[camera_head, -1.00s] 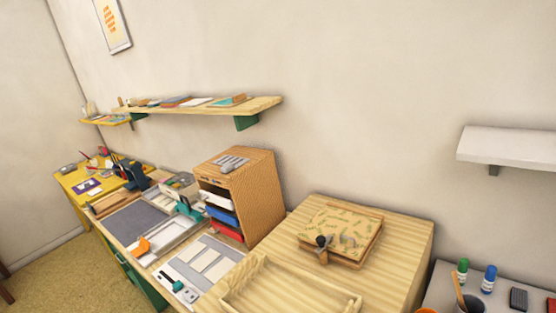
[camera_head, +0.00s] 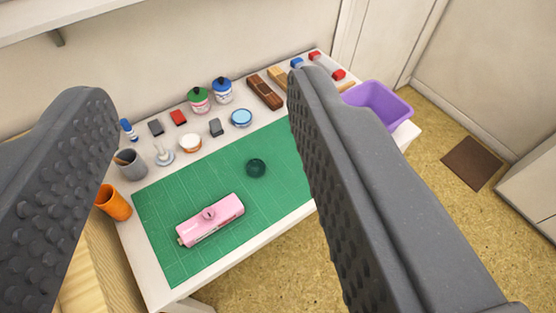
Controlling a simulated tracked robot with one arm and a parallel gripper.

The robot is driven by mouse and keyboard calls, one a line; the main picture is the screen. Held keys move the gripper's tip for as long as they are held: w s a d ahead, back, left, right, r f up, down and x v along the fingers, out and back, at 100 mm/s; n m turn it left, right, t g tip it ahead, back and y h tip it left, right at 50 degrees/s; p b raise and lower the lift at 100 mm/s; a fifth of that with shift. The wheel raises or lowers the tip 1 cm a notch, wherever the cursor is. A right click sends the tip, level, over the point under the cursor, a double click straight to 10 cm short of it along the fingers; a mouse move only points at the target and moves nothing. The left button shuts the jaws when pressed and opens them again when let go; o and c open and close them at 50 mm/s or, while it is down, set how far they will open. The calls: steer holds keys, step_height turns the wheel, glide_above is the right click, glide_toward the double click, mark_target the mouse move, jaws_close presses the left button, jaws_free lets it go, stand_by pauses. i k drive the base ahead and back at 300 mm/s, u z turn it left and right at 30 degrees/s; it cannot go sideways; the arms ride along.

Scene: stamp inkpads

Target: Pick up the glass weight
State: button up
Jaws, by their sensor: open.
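A small dark green round piece (camera_head: 256,168), which looks like the glass weight, sits on the green cutting mat (camera_head: 165,205). It lies near the middle of the mat, clear of other things. My gripper (camera_head: 198,90) is open and empty, its two dark studded fingers large in the foreground on either side. The dark green piece shows between the fingers, nearer the right one, well beyond them on the table. The right finger hides the right part of the mat.
A pink stamp-like tool (camera_head: 210,220) lies on the mat. An orange cup (camera_head: 113,203) and grey cup (camera_head: 130,163) stand left. Several jars and pads line the back. A purple bin (camera_head: 385,105) is at the right, and a shelf (camera_head: 60,15) overhangs the upper left.

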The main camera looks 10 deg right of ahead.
mark_target(256, 168)
steer(key=z, duration=0.05)
steer(key=k, duration=0.5)
steer(key=z, duration=0.55)
steer(key=i, duration=1.45)
steer(key=u, duration=0.35)
